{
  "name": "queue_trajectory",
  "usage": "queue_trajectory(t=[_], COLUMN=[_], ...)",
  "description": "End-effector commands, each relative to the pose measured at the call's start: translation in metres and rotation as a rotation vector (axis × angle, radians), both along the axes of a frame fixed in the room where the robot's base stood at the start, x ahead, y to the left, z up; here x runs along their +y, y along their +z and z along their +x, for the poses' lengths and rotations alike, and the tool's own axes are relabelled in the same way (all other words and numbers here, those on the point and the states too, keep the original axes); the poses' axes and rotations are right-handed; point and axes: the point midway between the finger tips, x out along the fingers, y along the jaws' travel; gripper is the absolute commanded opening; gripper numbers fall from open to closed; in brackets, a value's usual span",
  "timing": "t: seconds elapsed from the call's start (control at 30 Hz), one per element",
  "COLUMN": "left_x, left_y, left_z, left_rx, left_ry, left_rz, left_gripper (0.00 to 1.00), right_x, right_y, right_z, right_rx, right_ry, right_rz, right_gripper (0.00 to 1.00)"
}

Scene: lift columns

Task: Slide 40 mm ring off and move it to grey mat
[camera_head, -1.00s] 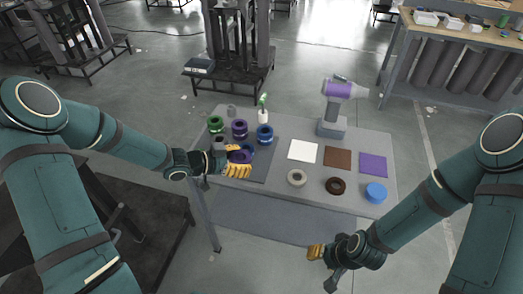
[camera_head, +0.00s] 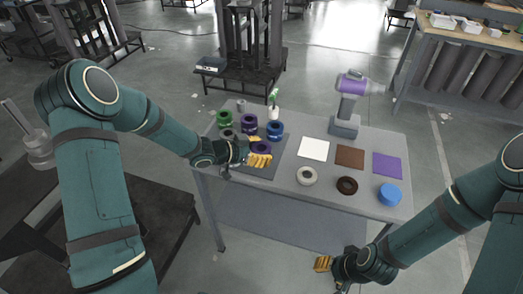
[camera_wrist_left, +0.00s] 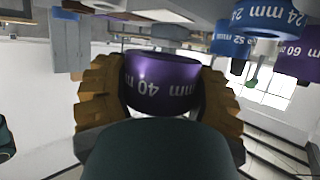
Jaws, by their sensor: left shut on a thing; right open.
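My left gripper (camera_head: 261,153) is shut on the purple 40 mm ring (camera_head: 263,146), over the dark grey mat (camera_head: 257,170) at the table's left. In the left wrist view the ring (camera_wrist_left: 163,83) sits between the two tan fingers, its "40 mm" lettering upside down. My right gripper (camera_head: 324,263) is open and empty, low in front of the table.
Green (camera_head: 225,118), purple (camera_head: 249,122) and blue (camera_head: 275,129) ring stacks stand behind the left gripper. White (camera_head: 314,149), brown (camera_head: 350,156) and purple (camera_head: 387,166) squares lie to the right. A purple-and-grey device (camera_head: 346,105) stands at the back.

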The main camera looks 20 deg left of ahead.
Motion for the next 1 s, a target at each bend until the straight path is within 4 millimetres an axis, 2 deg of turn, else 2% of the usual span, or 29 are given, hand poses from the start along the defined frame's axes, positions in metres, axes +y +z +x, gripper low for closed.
queue_trajectory(t=[0.13, 0.5, 0.93, 0.97, 1.0], left_x=[0.000, 0.000, 0.000, 0.000, 0.000], left_y=[-0.017, -0.047, -0.053, -0.053, -0.053], left_z=[0.000, 0.000, 0.000, 0.000, 0.000], left_rx=[-0.001, -0.001, -0.001, -0.001, -0.001], left_ry=[0.000, 0.000, 0.000, 0.000, 0.000], left_rz=[0.000, -0.001, 0.000, 0.000, 0.000], left_gripper=[0.17, 0.17, 0.17, 0.70, 0.84], right_x=[0.000, -0.001, -0.001, -0.001, -0.001], right_y=[-0.016, -0.034, -0.037, -0.037, -0.037], right_z=[0.001, 0.004, 0.006, 0.006, 0.006], right_rx=[-0.002, -0.011, -0.014, -0.014, -0.014], right_ry=[0.002, -0.001, -0.002, -0.002, -0.002], right_rz=[0.000, -0.002, -0.002, -0.002, -0.002], right_gripper=[0.47, 0.47, 0.47, 0.47, 0.47])
